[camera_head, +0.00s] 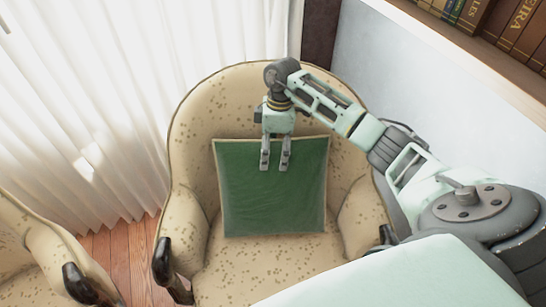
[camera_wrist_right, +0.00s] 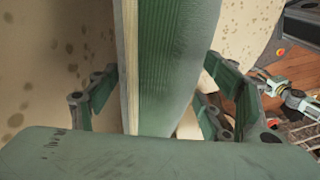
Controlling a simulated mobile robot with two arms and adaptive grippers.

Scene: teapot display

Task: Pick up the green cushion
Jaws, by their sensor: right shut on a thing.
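The green cushion (camera_head: 270,195) is a flat square with a pale edge, standing against the backrest of a beige spotted armchair (camera_head: 225,100). My right gripper (camera_head: 275,168) reaches down over its top edge from above. In the right wrist view the cushion (camera_wrist_right: 165,60) is seen edge-on between the two fingers of my right gripper (camera_wrist_right: 155,105), which is shut on it. The lower part of the cushion is close to the seat; I cannot tell whether it touches. A small pale green arm part, apparently my left gripper (camera_wrist_right: 275,85), shows at the right of the wrist view, too small to read.
A second spotted armchair (camera_head: 40,255) stands at the lower left. White curtains (camera_head: 90,100) hang behind on the left. A bookshelf with brown books (camera_head: 515,25) is at the upper right above a pale wall. Wooden floor (camera_head: 120,255) shows between the chairs.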

